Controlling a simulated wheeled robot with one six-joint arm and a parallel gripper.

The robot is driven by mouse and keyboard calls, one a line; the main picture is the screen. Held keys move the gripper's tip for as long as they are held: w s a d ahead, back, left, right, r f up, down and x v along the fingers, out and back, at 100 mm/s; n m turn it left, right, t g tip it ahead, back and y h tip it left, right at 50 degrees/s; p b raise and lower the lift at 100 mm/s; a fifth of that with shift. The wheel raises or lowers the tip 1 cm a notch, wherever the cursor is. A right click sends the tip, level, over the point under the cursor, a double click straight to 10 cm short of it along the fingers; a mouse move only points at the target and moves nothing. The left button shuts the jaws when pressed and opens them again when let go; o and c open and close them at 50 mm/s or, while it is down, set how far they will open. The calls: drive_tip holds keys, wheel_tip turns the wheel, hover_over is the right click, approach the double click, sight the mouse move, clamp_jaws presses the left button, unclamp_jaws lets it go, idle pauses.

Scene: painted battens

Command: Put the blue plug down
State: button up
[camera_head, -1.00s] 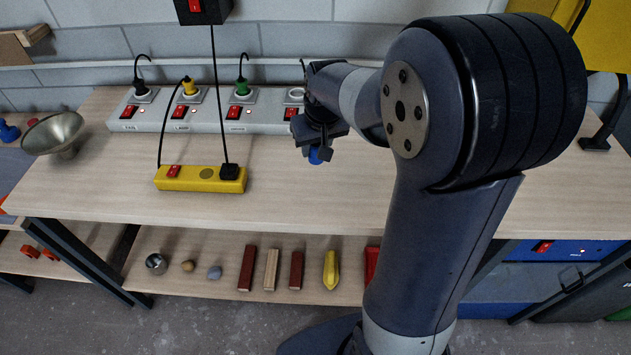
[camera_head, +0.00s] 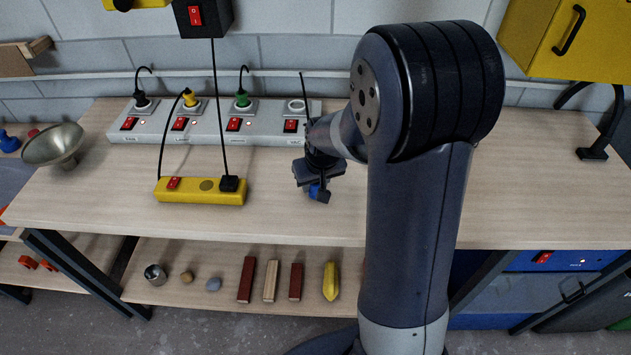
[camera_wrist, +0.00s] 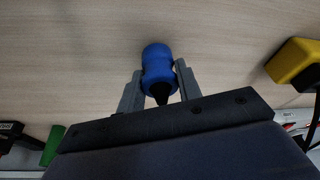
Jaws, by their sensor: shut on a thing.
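The blue plug (camera_wrist: 157,64) is between the two fingers of my gripper (camera_wrist: 160,82) in the wrist view, and the fingers are shut on it. In the head view my gripper (camera_head: 318,191) is over the wooden bench top, to the right of the yellow power strip. A small part of the blue plug (camera_head: 314,191) shows there; the rest is hidden by the fingers. I cannot tell whether the plug touches the bench. The wooden bench top (camera_head: 240,222) is bare around my gripper.
A grey socket strip (camera_head: 210,134) with black, yellow and green plugs stands at the back; its right socket (camera_head: 296,106) is empty. A yellow power strip (camera_head: 200,196) lies left of my gripper.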

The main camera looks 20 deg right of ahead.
drive_tip(key=shift+f+b, duration=0.35)
drive_tip(key=shift+f, duration=0.15)
drive_tip(key=o, duration=1.1)
drive_tip(key=shift+r, duration=0.1)
drive_tip(key=shift+c, duration=0.2)
wheel_tip(320, 180, up, 2)
drive_tip(key=shift+r+p, duration=0.1)
drive_tip(key=shift+p, duration=0.5)
drive_tip(key=v, duration=1.1)
drive_tip(key=shift+s, duration=0.2)
